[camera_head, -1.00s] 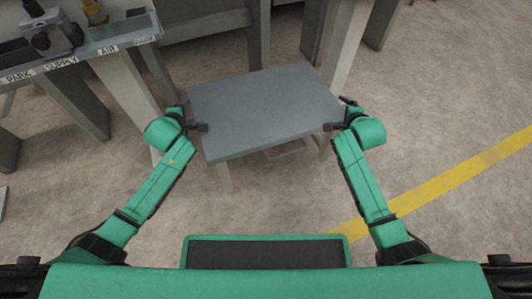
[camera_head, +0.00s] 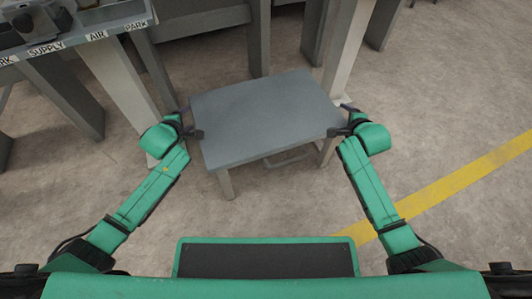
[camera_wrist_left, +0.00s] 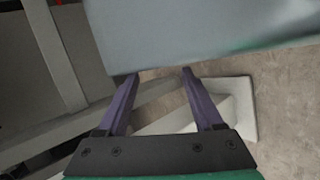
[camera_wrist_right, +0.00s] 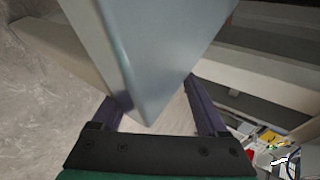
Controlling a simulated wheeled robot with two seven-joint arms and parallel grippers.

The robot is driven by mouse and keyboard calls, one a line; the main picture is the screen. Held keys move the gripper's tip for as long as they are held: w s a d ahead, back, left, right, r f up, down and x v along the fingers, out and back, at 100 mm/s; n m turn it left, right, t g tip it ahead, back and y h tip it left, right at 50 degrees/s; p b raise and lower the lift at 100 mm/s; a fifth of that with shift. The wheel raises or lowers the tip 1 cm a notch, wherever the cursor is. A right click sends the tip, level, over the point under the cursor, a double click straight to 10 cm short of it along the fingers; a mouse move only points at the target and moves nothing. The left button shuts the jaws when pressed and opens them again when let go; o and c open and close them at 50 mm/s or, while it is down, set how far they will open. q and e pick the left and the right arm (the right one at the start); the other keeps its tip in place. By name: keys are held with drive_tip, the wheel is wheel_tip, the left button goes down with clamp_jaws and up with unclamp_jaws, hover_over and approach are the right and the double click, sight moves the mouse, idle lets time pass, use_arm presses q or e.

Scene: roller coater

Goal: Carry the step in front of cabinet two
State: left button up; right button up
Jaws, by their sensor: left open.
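The step (camera_head: 264,118) is a low stool with a flat grey top and pale legs, in the middle of the head view. My left gripper (camera_head: 192,122) is at its left edge; in the left wrist view its purple fingers (camera_wrist_left: 162,78) are apart, with the step's edge (camera_wrist_left: 190,45) just beyond their tips. My right gripper (camera_head: 343,120) is at the right edge. In the right wrist view its fingers (camera_wrist_right: 153,92) are apart and a corner of the step (camera_wrist_right: 145,60) reaches between them. I cannot tell whether either gripper touches the step.
Grey machine legs (camera_head: 348,50) stand close behind the step. A yellow floor line (camera_head: 450,185) runs at the right, with open floor around it. The right wrist view shows a cluttered shelf (camera_wrist_right: 270,140) at lower right.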

use_arm(q)
drive_tip(key=shift+a+r, duration=0.25)
drive_tip(key=shift+a, duration=0.7)
drive_tip(key=o, duration=0.4)
drive_tip(key=shift+a+f, duration=0.1)
drive_tip(key=shift+a, duration=0.2)
use_arm(e)
drive_tip(key=d, duration=0.2)
drive_tip(key=shift+s+d, duration=0.1)
drive_tip(key=shift+d, duration=0.2)
drive_tip(key=o, duration=0.4)
use_arm(q)
drive_tip(key=v, duration=1.2)
use_arm(e)
drive_tip(key=v, duration=1.2)
use_arm(q)
drive_tip(key=shift+s+a+p, duration=0.25)
drive_tip(key=shift+a+p, duration=0.35)
drive_tip(key=shift+s+a+p, duration=0.25)
drive_tip(key=shift+a+p, duration=0.3)
drive_tip(key=shift+a, duration=0.05)
drive_tip(key=shift+s+a+p, duration=0.3)
drive_tip(key=shift+a+p, duration=0.3)
use_arm(e)
drive_tip(key=shift+r, duration=1.75)
